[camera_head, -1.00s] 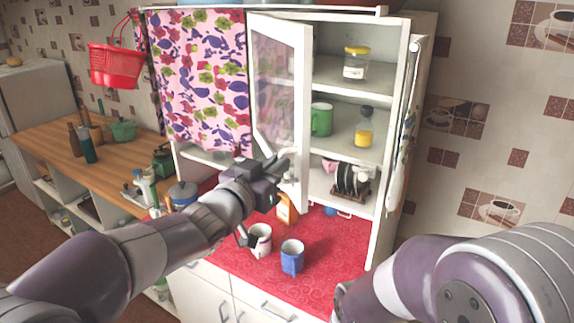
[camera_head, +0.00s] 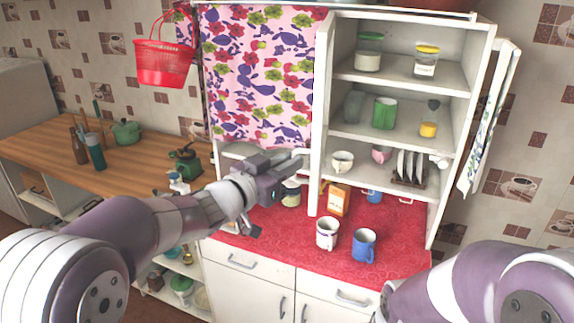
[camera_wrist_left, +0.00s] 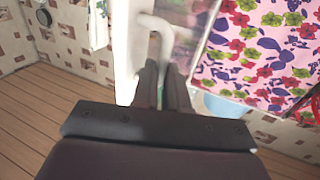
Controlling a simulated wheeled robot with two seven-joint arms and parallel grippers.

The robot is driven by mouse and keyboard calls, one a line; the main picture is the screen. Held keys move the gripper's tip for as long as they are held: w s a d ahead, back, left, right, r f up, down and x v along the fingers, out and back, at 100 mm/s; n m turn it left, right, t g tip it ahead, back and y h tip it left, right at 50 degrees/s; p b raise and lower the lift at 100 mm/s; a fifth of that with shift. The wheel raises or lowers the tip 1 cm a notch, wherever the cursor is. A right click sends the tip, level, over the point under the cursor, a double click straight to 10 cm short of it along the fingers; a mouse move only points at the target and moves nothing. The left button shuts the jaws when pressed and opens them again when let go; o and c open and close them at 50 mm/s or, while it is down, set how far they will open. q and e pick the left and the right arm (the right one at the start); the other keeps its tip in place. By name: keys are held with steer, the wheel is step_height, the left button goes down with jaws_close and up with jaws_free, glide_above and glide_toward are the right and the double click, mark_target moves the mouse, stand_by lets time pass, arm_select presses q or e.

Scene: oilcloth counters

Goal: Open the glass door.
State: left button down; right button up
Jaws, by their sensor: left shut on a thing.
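The glass door (camera_head: 321,115) of the white cupboard stands swung out and shows almost edge-on in the head view, so its glass is hardly visible. Its white handle (camera_head: 301,152) is at the left side of the door's free edge. My left gripper (camera_head: 290,168) is shut on the handle. In the left wrist view, the gripper's dark fingers (camera_wrist_left: 163,85) are closed around the lower part of the handle (camera_wrist_left: 157,30), beside the white door frame (camera_wrist_left: 130,50). My right gripper is out of view; only part of that arm shows.
Open shelves (camera_head: 400,83) hold jars, a green mug (camera_head: 384,113) and a plate rack (camera_head: 409,170). A white mug (camera_head: 327,233), a blue mug (camera_head: 364,246) and a carton (camera_head: 335,199) stand on the red counter (camera_head: 290,245) below the door. A floral curtain (camera_head: 258,75) hangs left.

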arm_select(q)
steer(key=shift+w+a+r, duration=0.1)
steer(key=shift+a+r, duration=0.1)
steer(key=shift+r, duration=0.65)
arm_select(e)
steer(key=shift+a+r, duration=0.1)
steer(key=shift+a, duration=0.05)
arm_select(q)
steer(key=shift+d, duration=0.2)
steer(key=c, duration=1.3)
jaws_free()
steer(key=shift+c, duration=0.2)
steer(key=shift+o, duration=0.9)
steer(key=shift+w+d+f, duration=0.15)
steer(key=shift+w+f, duration=0.1)
steer(key=shift+w, duration=0.35)
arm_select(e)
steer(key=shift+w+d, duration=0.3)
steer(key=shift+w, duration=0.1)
arm_select(q)
steer(key=shift+s+f, duration=0.1)
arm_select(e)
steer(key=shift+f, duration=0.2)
